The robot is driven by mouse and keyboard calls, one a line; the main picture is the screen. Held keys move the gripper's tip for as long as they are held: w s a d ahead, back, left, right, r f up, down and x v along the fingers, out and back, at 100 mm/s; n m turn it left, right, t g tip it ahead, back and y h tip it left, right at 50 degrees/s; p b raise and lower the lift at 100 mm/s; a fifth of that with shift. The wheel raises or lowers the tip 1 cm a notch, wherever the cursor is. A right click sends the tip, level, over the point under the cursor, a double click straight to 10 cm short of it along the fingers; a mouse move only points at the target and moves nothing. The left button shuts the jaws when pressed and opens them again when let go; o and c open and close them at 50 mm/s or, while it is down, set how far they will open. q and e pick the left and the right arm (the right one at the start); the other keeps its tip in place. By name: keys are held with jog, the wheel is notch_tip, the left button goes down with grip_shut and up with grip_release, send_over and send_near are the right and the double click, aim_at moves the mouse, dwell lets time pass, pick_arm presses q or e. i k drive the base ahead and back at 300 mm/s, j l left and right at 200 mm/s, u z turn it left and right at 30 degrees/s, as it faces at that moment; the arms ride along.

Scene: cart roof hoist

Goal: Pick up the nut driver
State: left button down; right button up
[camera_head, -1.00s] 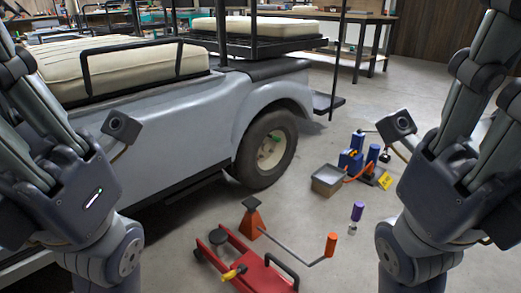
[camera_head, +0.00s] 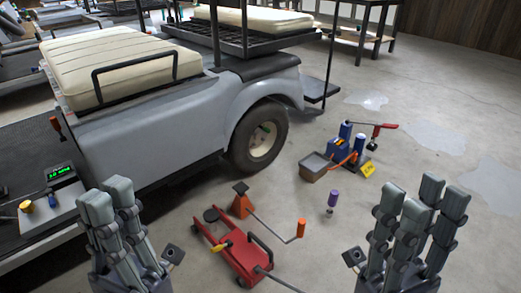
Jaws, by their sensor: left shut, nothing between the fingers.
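A small tool with a purple handle (camera_head: 332,197), which looks like the nut driver, stands upright on the concrete floor right of the red floor jack. Its lower end is pale and too small to make out. My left gripper (camera_head: 108,200) is at the lower left, shut and empty, its fingers pointing up. My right gripper (camera_head: 418,205) is at the lower right, its fingers spread with a gap between them and nothing seen in it. Both grippers are apart from the tool, the right one nearer in the picture.
A red floor jack (camera_head: 240,257), an orange stand (camera_head: 242,205) and an orange-handled crank (camera_head: 301,228) lie left of the tool. The grey cart (camera_head: 165,120) fills the left. Floor at right is clear, with wet-looking patches.

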aim_at(333, 199)
jog(key=l+u, duration=0.2)
jog(key=l, duration=0.35)
jog(key=k+l+u, duration=0.15)
jog(key=l, duration=0.4)
jog(key=k+l+u, duration=0.2)
jog(key=l, duration=0.3)
jog(key=i+l+u, duration=0.15)
jog(key=l, duration=0.35)
jog(key=i+l+u, duration=0.2)
jog(key=l, duration=0.3)
jog(key=i+l+u, duration=0.15)
jog(key=l, duration=0.4)
jog(key=i+l+u, duration=0.2)
jog(key=l, duration=0.35)
jog(key=l+u, duration=0.15)
jog(key=l, duration=0.35)
jog(key=i+l+u, duration=0.1)
jog(key=i+l, duration=0.15)
jog(key=i+l+u, duration=0.1)
jog(key=i+l, duration=0.15)
jog(key=l, duration=0.15)
jog(key=i+l+u, duration=0.25)
jog(key=i+l, duration=0.2)
jog(key=l, duration=0.25)
jog(key=i+l+u, duration=0.1)
jog(key=l, duration=0.3)
jog(key=i, duration=0.1)
